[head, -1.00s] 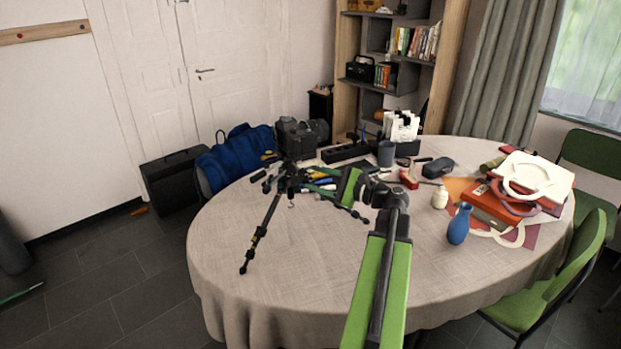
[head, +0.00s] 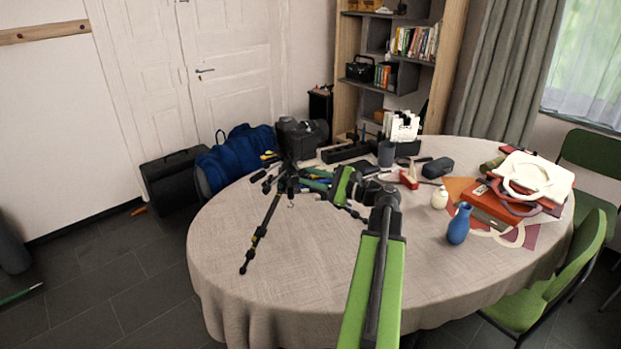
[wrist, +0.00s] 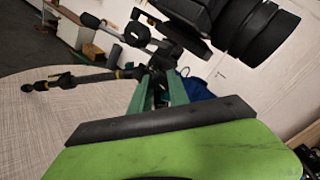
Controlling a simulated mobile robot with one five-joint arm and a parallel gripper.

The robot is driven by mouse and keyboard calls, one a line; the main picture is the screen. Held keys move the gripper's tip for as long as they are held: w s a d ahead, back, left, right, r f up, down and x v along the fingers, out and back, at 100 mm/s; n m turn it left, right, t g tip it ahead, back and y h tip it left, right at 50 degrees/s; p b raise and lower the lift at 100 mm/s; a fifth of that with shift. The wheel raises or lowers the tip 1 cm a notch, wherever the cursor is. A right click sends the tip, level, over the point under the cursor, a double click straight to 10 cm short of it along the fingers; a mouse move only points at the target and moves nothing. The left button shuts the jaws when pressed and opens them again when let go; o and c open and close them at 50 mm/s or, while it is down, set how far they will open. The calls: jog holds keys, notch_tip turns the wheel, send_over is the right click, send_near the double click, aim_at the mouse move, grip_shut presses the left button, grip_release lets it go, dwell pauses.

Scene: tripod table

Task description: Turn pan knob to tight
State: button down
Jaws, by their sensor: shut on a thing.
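A black tripod (head: 262,232) stands on the table with its legs spread. A black camera with a large lens (wrist: 262,25) shows close up above the tripod head in the wrist view. My gripper (head: 305,180) reaches the tripod head from the right. Its two green fingers, also in the wrist view (wrist: 159,84), are closed on a small dark part at the tripod head, which appears to be the pan knob. The knob is mostly hidden between the fingertips, and its tightness cannot be seen.
The round table (head: 310,275) has clear cloth at the front. A blue vase (head: 459,224), a white bottle (head: 440,198) and stacked red boxes (head: 490,207) stand right of my arm. Small tools and a dark cup (head: 386,154) lie behind. A blue bag (head: 238,157) is beyond the table.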

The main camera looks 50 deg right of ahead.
jog(key=m, duration=0.4)
jog(key=shift+m, duration=0.3)
jog(key=c, duration=1.3)
grip_release()
jog(key=shift+o, duration=0.2)
jog(key=v, duration=1.7)
jog(key=shift+s, duration=0.2)
jog(key=shift+s+d, duration=0.1)
